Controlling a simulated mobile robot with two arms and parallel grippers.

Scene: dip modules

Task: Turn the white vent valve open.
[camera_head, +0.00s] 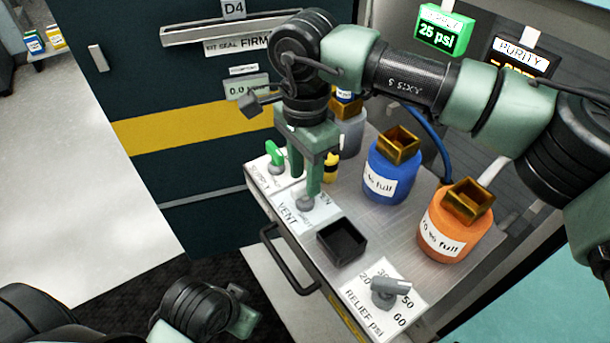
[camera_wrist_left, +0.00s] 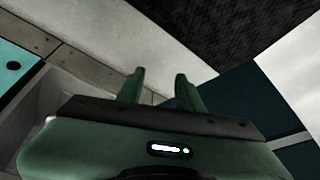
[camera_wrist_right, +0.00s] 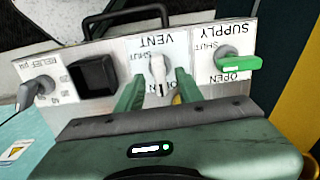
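The white vent valve (camera_wrist_right: 158,69) sits on a panel plate marked VENT, with SHUT beside it. In the right wrist view its handle points down toward my gripper. My right gripper (camera_wrist_right: 160,84) is open, with one finger on each side of the handle and gaps visible. In the head view my right gripper (camera_head: 309,178) comes down over the vent plate (camera_head: 290,216), and its fingers hide most of the valve. My left gripper (camera_wrist_left: 158,82) is open and empty, low and away from the panel; it shows at the bottom of the head view (camera_head: 243,318).
The green supply valve (camera_wrist_right: 238,63) is beside the vent. A black square cup (camera_head: 342,242) and the grey relief knob (camera_head: 390,290) are on the other side. Blue (camera_head: 390,175) and orange (camera_head: 455,225) bottles stand behind. A black handle (camera_head: 285,262) juts from the front.

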